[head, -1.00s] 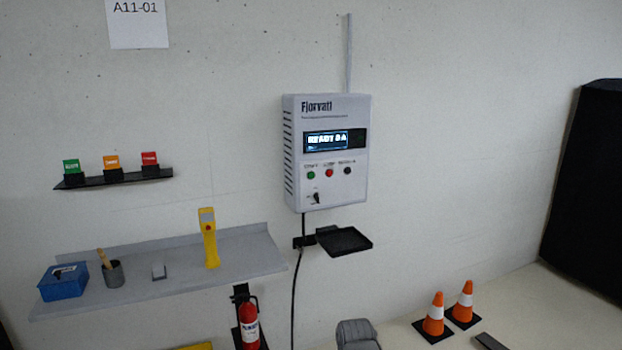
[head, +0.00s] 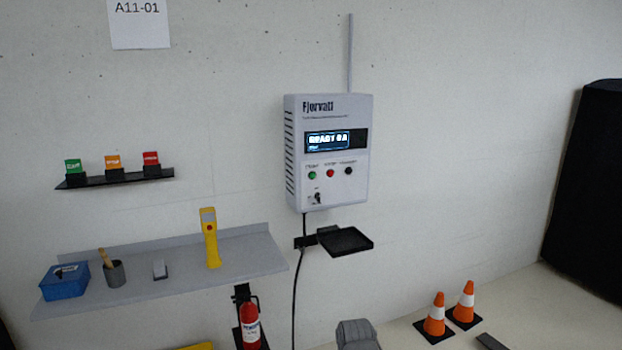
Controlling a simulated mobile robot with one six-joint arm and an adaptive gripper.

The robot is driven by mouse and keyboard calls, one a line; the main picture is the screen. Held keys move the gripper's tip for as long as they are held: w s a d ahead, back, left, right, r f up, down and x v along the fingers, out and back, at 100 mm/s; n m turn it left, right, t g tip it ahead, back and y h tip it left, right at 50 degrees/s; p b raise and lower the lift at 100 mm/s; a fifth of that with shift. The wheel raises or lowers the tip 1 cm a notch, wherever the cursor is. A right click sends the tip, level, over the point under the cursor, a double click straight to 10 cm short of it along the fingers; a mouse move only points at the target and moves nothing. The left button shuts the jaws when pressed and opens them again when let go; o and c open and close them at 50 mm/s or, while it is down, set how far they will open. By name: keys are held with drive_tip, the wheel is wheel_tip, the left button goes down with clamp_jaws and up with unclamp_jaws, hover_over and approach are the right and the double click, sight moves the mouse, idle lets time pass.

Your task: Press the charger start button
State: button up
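The charger (head: 328,193), a light grey wall box marked Fjorvatt, hangs on the wall right of centre in the head view. Its lit display (head: 328,141) seems to read READY and a blurred figure. Below the display are a green button (head: 312,175), a red button (head: 330,173) and a black button (head: 348,171). Their small labels are too blurred to read surely; the green one seems to be START. A small switch (head: 317,198) sits below the buttons. My gripper is not in view.
A small black tray (head: 345,241) juts out below the charger, with a cable hanging beside it. A grey shelf (head: 190,275) at left holds a blue box, a cup and a yellow tool. Two traffic cones (head: 435,318) and a fire extinguisher (head: 250,328) stand lower down.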

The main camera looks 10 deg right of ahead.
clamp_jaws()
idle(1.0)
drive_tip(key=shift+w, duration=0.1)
